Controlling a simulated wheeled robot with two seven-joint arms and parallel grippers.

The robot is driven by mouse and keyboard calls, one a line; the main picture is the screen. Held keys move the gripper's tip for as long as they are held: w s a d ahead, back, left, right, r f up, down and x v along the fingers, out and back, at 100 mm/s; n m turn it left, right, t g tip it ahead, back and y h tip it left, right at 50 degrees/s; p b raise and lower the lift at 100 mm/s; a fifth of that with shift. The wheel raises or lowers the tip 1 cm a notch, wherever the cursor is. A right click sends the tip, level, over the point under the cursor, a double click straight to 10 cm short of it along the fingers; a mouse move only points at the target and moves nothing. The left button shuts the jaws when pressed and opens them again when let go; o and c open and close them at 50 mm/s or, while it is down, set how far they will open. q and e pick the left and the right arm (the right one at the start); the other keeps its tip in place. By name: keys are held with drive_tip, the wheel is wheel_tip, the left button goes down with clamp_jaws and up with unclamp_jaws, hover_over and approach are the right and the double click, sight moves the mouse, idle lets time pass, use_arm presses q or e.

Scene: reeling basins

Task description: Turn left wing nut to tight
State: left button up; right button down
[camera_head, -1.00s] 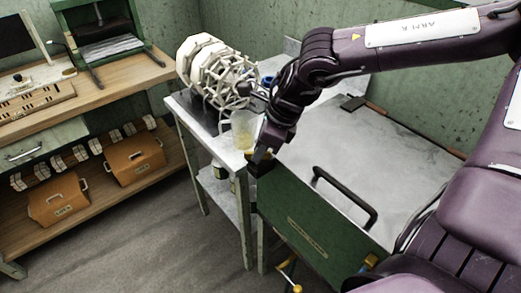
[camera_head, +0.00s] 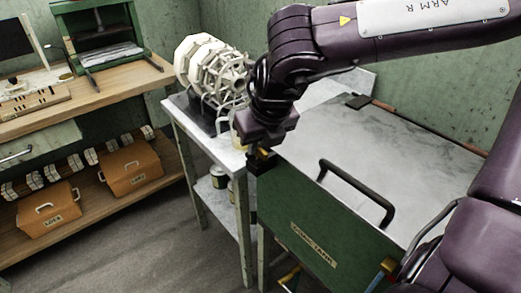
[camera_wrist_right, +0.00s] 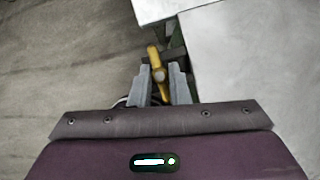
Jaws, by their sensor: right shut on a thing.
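The left wing nut, a small brass-yellow piece (camera_wrist_right: 158,62), stands at the near left corner of the green tank. My right gripper (camera_head: 261,154) points down at that corner and is shut on the nut. In the right wrist view its grey fingers (camera_wrist_right: 161,80) lie on either side of the nut. The nut's long axis runs roughly up the picture there, slightly tilted. In the head view the fingers hide much of it. The green tank (camera_head: 290,215) has a grey lid (camera_head: 375,150) with a black handle (camera_head: 355,190). My left gripper is not in view.
A second brass piece (camera_head: 388,265) shows at the tank's right front, beside my arm. A small white table (camera_head: 185,118) with a white caged reel (camera_head: 208,68) stands close left. A wooden bench (camera_head: 140,85) with orange boxes on its shelf (camera_head: 130,170) is farther left.

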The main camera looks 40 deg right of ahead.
drive_tip(key=c, duration=2.2)
unclamp_jaws()
drive_tip(key=m, duration=0.1)
drive_tip(key=m+b, duration=0.1)
drive_tip(key=m+h+b, duration=0.1)
drive_tip(key=shift+a+f+g, duration=0.2)
drive_tip(key=shift+f+g, duration=0.1)
drive_tip(key=c, duration=2)
unclamp_jaws()
drive_tip(key=shift+w+m+h+b, duration=0.1)
drive_tip(key=shift+m+h+b, duration=0.35)
drive_tip(key=shift+m, duration=0.75)
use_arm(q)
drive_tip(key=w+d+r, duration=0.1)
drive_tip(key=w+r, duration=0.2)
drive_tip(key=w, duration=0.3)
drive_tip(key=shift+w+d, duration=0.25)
use_arm(e)
drive_tip(key=shift+o, duration=0.4)
drive_tip(key=shift+r+m+g, duration=0.15)
drive_tip(key=shift+m+g, duration=0.15)
drive_tip(key=shift+m, duration=0.3)
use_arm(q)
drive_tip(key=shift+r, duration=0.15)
use_arm(e)
drive_tip(key=shift+h, duration=0.25)
drive_tip(key=o, duration=0.9)
drive_tip(key=shift+a+r, duration=0.1)
drive_tip(key=shift+r, duration=0.15)
